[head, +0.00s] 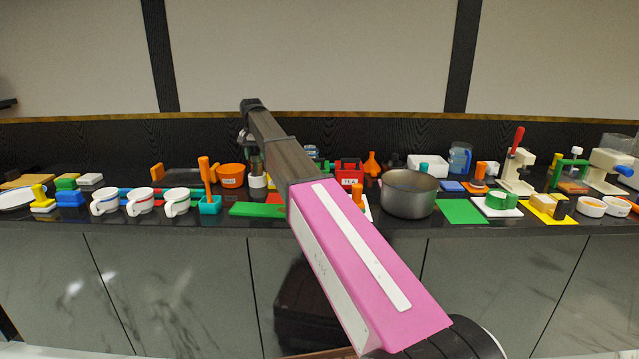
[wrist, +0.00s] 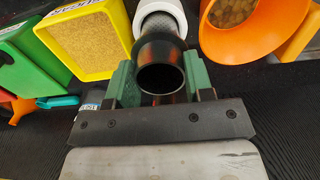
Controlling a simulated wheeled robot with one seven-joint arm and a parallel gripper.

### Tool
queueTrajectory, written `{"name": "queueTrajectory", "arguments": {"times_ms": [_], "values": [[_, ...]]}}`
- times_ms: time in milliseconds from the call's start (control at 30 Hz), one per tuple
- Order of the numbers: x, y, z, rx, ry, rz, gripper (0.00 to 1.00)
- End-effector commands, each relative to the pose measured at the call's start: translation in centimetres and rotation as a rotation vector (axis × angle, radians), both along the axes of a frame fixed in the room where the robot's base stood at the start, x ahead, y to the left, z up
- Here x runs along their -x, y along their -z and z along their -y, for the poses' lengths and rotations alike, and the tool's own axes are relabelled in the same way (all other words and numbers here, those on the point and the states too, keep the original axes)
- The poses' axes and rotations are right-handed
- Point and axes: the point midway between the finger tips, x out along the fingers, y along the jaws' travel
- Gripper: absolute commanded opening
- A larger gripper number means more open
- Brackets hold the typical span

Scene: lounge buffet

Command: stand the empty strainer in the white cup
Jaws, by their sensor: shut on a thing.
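My gripper (wrist: 162,88) has green fingers and is shut on a dark, hollow, round piece, which I take to be the strainer (wrist: 160,50). Its open mouth faces the wrist camera and looks empty. Just beyond it in the wrist view is a white round cup (wrist: 141,12), partly hidden by the strainer. I cannot tell whether the strainer is in the cup or only in front of it. In the head view my gripper (head: 254,163) points down over a small white cup (head: 258,182) at the back of the counter.
An orange bowl (head: 230,170) stands left of the cup; an orange container with brown pieces shows in the wrist view (wrist: 285,45). A yellow-framed box (wrist: 72,75) and green box (wrist: 30,80) are close by. Handled white cups (head: 177,203) and a pot (head: 408,198) stand farther off.

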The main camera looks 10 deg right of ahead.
Motion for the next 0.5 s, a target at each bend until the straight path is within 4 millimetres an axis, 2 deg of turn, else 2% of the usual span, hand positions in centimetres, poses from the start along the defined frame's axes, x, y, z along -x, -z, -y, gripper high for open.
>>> {"name": "queueTrajectory", "arguments": {"times_ms": [300, 333, 400, 500], "values": [[0.01, 0.57, 0.0, 0.0, 0.0, 0.0, 0.04], [0.0, 0.54, 0.0, 0.0, 0.0, 0.0, 0.57], [0.0, 0.53, 0.0, 0.0, 0.0, 0.0, 0.77], [-0.01, 0.52, 0.0, 0.0, 0.0, 0.0, 0.77]]}}
